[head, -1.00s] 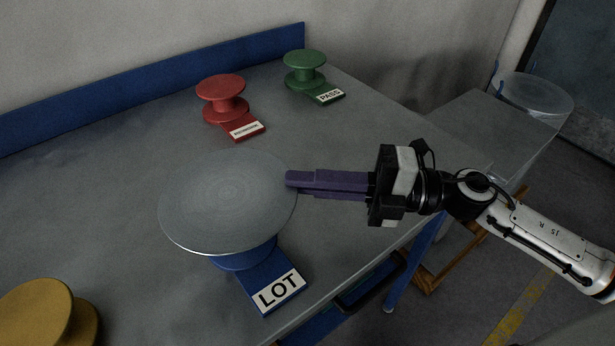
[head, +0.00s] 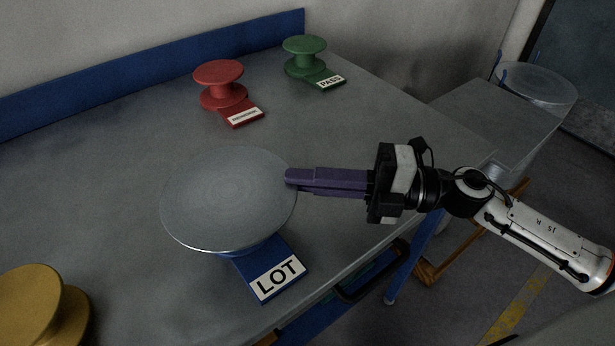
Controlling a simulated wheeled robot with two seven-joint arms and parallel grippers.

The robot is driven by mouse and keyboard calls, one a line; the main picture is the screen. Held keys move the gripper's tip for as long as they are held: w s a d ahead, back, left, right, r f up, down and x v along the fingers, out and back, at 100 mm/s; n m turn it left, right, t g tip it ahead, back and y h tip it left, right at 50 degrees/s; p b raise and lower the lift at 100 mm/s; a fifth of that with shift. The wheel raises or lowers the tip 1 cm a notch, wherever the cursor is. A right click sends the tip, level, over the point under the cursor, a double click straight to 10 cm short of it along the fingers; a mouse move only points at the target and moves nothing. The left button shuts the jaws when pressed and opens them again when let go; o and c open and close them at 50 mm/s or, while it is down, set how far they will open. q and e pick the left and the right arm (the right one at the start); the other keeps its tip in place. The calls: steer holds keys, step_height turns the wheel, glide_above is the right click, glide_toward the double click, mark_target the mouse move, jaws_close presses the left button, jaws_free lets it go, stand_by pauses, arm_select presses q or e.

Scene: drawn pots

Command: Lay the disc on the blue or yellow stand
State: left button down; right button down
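The disc (head: 228,197) is a wide, thin, pale grey plate in the head view. My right gripper (head: 290,179) is shut on its right rim and holds it roughly level. The disc is over the blue stand (head: 242,256) and hides most of it. Only part of the blue base and its "LOT" label show below the rim. I cannot tell whether disc and stand touch. The yellow stand (head: 28,305) is at the lower left, bare on top and partly cut off by the frame. My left gripper is out of view.
A red stand (head: 218,72) and a green stand (head: 304,45), each with a label plate, stand bare farther back on the grey table (head: 110,190). A blue board (head: 150,72) runs along the back edge. A clear round container (head: 538,85) is beyond the right side.

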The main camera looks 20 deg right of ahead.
steer(key=shift+f+b, duration=0.4)
steer(key=shift+f, duration=0.2)
steer(key=c, duration=1.9)
jaws_free()
steer(key=shift+d+f, duration=0.1)
steer(key=shift+d, duration=0.05)
steer(key=b+v, duration=0.1)
steer(key=v, duration=0.7)
steer(key=shift+s+d, duration=0.2)
steer(key=shift+d, duration=0.1)
steer(key=shift+s+d, duration=0.3)
steer(key=shift+d, duration=0.3)
